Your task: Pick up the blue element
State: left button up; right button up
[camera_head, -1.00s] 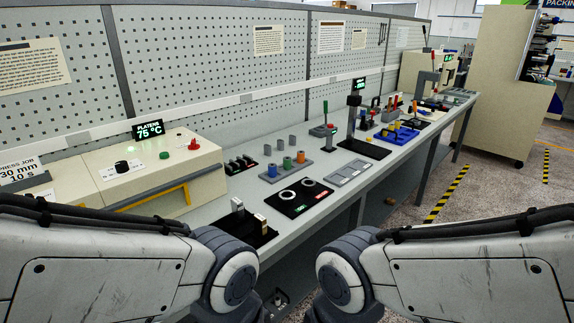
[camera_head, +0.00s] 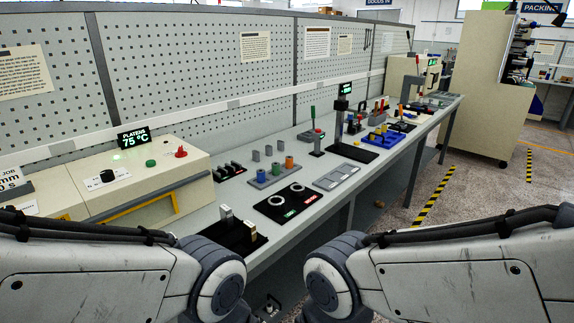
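A small blue cylinder (camera_head: 261,175) stands on a grey holder (camera_head: 265,184) near the middle of the bench. A green cylinder (camera_head: 276,170) and an orange cylinder (camera_head: 289,162) stand on the same holder, to the right of the blue one. My two arms come in from the lower left and lower right.
A beige press unit (camera_head: 145,180) with a 75 °C display stands left. A black base with metal posts (camera_head: 232,236) and a black pad with two rings (camera_head: 285,202) lie in front of the holder. A blue fixture (camera_head: 385,138) stands further right.

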aim_at(261, 175)
jog(key=z, duration=0.5)
jog(key=k, duration=0.65)
jog(key=z, duration=0.95)
jog(key=k, duration=0.6)
jog(key=z, duration=0.2)
jog(key=i, duration=1.7)
jog(key=u, duration=0.8)
jog(key=i, duration=1.35)
jog(key=u, duration=1.85)
jog(key=i, duration=0.95)
jog(key=u, duration=0.95)
